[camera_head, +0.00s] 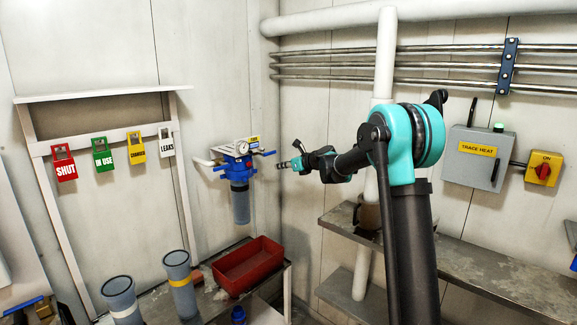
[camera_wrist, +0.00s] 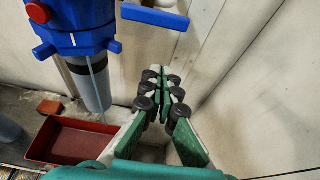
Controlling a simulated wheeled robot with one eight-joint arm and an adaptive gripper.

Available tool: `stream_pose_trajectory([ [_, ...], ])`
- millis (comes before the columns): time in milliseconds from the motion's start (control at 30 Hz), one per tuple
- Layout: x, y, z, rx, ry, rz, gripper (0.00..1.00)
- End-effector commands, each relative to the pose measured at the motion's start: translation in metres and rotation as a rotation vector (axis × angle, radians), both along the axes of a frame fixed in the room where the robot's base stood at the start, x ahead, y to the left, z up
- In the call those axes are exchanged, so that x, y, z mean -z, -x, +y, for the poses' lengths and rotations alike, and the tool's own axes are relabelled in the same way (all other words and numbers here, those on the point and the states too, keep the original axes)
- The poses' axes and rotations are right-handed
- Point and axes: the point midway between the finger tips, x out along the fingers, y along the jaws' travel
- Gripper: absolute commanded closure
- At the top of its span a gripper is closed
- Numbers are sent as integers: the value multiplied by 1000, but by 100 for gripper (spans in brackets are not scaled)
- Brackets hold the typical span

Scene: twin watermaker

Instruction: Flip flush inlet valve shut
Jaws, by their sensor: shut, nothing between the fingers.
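A blue filter head (camera_head: 238,166) with a gauge is fixed to the wall, with a grey-blue canister (camera_head: 241,205) hanging below it. A blue lever handle (camera_head: 266,153) sticks out on its right side, and another blue handle (camera_head: 219,168) is on its left. I cannot tell by label which is the flush inlet valve. In the wrist view the filter head (camera_wrist: 75,25) is at upper left and the right handle (camera_wrist: 155,16) lies roughly level. My gripper (camera_head: 284,165) is just right of the right handle, shut and empty. Its fingertips (camera_wrist: 164,82) appear below the handle, apart from it.
A red tray (camera_head: 248,266) lies on the bench below the filter. Two grey cylinders stand left of it, one of them here (camera_head: 180,284). Coloured tags hang on a rack (camera_head: 100,135) at left. A vertical white pipe (camera_head: 385,60) and a grey TRACE HEAT box (camera_head: 478,158) are at right.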

Motion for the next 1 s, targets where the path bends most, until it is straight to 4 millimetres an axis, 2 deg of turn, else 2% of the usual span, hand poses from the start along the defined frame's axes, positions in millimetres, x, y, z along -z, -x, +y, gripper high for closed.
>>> stream_pose_trajectory([
  [100,8,-13,18,-1,0,0,100],
  [200,-13,-11,14,1,0,0,100],
  [433,-31,-11,14,0,0,0,100],
  [1000,-35,-11,14,1,12,-15,100],
])
